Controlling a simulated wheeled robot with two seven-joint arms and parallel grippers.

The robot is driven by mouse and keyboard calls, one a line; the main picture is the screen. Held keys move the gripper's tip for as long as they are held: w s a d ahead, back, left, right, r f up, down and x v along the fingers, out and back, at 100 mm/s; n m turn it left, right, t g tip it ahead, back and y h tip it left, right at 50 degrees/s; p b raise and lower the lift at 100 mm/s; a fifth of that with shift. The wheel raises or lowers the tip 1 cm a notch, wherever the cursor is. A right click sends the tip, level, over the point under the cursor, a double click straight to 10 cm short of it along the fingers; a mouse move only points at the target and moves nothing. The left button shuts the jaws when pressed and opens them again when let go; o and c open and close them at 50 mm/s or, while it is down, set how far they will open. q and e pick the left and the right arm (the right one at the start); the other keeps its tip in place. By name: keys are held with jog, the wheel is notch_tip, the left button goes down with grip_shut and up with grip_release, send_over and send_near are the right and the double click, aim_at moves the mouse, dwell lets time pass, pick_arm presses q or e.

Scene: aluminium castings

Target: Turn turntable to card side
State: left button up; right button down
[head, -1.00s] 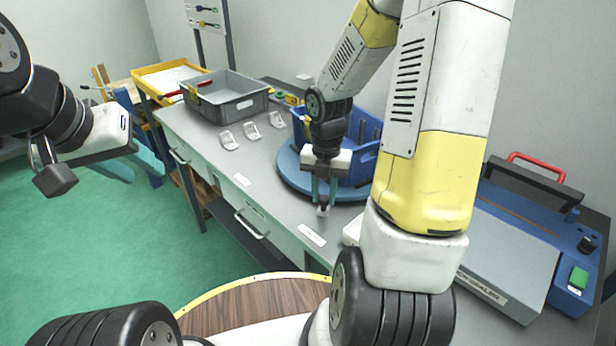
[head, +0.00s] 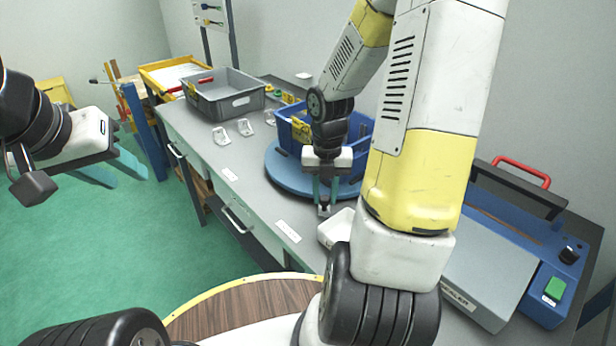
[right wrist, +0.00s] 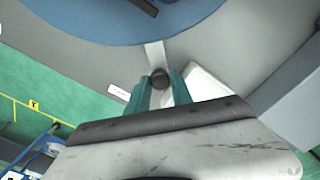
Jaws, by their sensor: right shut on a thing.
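The turntable (head: 285,176) is a round blue disc on the grey bench, with a blue crate (head: 288,133) standing on it. A yellow label shows on the crate's side. My right gripper (head: 324,205) is at the disc's near edge. In the right wrist view its teal fingers are shut on a dark round knob (right wrist: 159,78), at the end of a grey tab that reaches out from the turntable (right wrist: 130,18). My right arm hides part of the disc and crate. My left gripper (head: 115,170) hangs empty over the floor at the left, its teal fingers apart.
Several bright castings (head: 221,136) lie on the bench left of the turntable. Behind them are a grey tote (head: 232,103) and a yellow tray (head: 150,77). A white box (head: 335,228) is near my right gripper. A blue sealing machine (head: 560,255) fills the right end.

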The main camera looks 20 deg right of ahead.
jog(key=shift+s+d, duration=0.1)
jog(key=shift+d, duration=0.15)
jog(key=c, duration=1.1)
grip_release()
jog(key=shift+d, duration=0.1)
jog(key=shift+c, duration=0.2)
jog(key=shift+r, duration=0.25)
notch_tip(320, 180, up, 7)
jog(key=shift+r, duration=0.15)
